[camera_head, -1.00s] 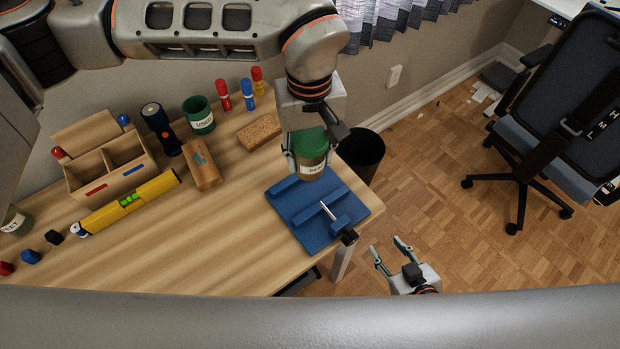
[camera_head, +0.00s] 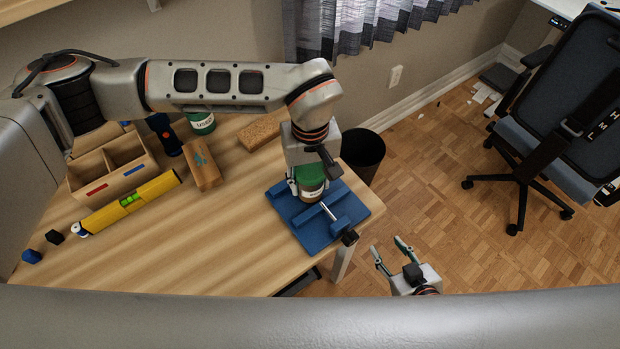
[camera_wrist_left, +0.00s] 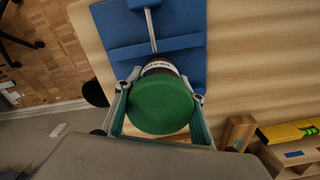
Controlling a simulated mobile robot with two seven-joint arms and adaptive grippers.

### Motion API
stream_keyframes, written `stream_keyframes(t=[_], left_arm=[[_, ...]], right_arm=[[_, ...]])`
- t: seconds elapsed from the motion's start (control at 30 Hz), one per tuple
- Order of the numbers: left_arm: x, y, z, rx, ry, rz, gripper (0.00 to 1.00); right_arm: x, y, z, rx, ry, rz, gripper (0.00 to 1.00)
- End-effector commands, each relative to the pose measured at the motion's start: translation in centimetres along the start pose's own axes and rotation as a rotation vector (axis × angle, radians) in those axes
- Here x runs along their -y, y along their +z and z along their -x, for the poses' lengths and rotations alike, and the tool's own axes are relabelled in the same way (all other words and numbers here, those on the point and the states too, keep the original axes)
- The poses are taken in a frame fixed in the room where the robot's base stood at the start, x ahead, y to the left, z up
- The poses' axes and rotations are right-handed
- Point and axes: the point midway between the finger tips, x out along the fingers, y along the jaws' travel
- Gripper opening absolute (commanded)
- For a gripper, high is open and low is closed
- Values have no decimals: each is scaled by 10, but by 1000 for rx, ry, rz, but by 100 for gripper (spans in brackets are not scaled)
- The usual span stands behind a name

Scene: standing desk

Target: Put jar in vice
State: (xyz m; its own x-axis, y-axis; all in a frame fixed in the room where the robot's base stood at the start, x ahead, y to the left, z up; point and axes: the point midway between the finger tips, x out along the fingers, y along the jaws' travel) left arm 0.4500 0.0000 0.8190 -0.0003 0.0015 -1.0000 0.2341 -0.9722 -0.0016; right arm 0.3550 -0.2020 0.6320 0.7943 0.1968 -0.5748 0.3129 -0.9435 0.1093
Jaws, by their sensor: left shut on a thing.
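The jar (camera_head: 309,184) has a green lid and a white label with dark print. My left gripper (camera_head: 309,192) is shut on it and holds it upright over the blue vice (camera_head: 290,213) at the desk's right end. In the left wrist view the green lid (camera_wrist_left: 161,104) sits between the two fingers, and the vice (camera_wrist_left: 180,35) lies beyond it. The jar seems to be at the gap between the vice jaws; I cannot tell whether it touches the base. My right gripper (camera_head: 392,258) is open and empty, off the desk's right front corner.
A yellow level (camera_head: 130,203), a wooden organizer (camera_head: 112,167), a wooden block (camera_head: 201,165) and a cork block (camera_head: 258,133) lie left of the vice. A black bin (camera_head: 362,152) stands beyond the desk.

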Motion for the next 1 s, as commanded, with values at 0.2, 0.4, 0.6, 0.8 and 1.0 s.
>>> stream_keyframes(t=[0.2,0.4,0.6,0.8,1.0], left_arm=[[0,0,-2,0,0,-1,56],[0,0,-2,0,0,-1,56],[0,0,4,-2,1,0,56],[-1,-2,36,-6,2,-1,56],[0,-1,78,-6,2,-1,56]], right_arm=[[0,2,-1,1,0,0,40],[0,0,-1,-2,0,0,40],[-1,-4,1,-6,1,0,40],[0,-4,0,-7,1,0,40],[0,-1,-1,-5,0,0,40]])
